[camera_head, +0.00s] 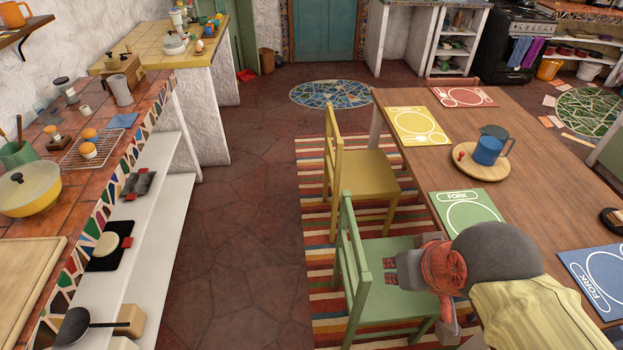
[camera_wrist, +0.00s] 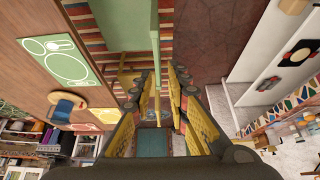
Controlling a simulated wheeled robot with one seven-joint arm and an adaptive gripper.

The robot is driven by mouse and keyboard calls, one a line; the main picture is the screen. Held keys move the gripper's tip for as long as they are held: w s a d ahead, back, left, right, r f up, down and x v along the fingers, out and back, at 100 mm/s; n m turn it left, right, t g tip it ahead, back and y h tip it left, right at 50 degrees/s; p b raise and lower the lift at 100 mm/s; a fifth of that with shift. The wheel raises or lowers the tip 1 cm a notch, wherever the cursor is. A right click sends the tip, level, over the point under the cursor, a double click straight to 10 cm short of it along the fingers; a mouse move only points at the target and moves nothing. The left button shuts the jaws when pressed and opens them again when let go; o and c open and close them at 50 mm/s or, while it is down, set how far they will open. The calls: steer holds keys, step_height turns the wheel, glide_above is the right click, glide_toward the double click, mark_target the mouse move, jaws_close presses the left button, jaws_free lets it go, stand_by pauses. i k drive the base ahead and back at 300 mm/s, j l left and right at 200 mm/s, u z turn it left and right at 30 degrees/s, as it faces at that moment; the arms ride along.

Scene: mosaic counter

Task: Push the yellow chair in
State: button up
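The yellow chair (camera_head: 371,177) stands upright at the left side of the wooden table (camera_head: 545,135), on the striped rug, with its seat front near the table edge. The green chair (camera_head: 381,300) stands nearer to me. My gripper (camera_head: 420,290) is over the green chair's seat area, short of the yellow chair. In the wrist view my gripper (camera_wrist: 163,88) shows its yellow fingers apart, with nothing clearly held. The green chair (camera_wrist: 108,22) fills the top middle there. A small part of the yellow chair (camera_wrist: 128,78) seems to show behind the fingers, partly hidden.
The green chair's back stands close to my gripper. The table holds placemats and a blue jug (camera_head: 488,146) on a round board. A tiled counter (camera_head: 130,135) runs along the left. The stone floor (camera_head: 245,190) between counter and rug is free.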

mark_target(367, 174)
steer(key=i+j, duration=0.2)
steer(key=j, duration=0.2)
steer(key=i+j, duration=0.25)
steer(key=j, duration=0.15)
steer(key=i+j, duration=0.2)
steer(key=j, duration=0.2)
steer(key=i+j, duration=0.25)
steer(key=j, duration=0.15)
steer(key=i, duration=0.65)
steer(key=i+j+z, duration=0.1)
steer(key=i, duration=0.55)
steer(key=i+j, duration=0.1)
steer(key=i, duration=0.55)
steer(key=i+l, duration=0.1)
steer(key=i, duration=0.15)
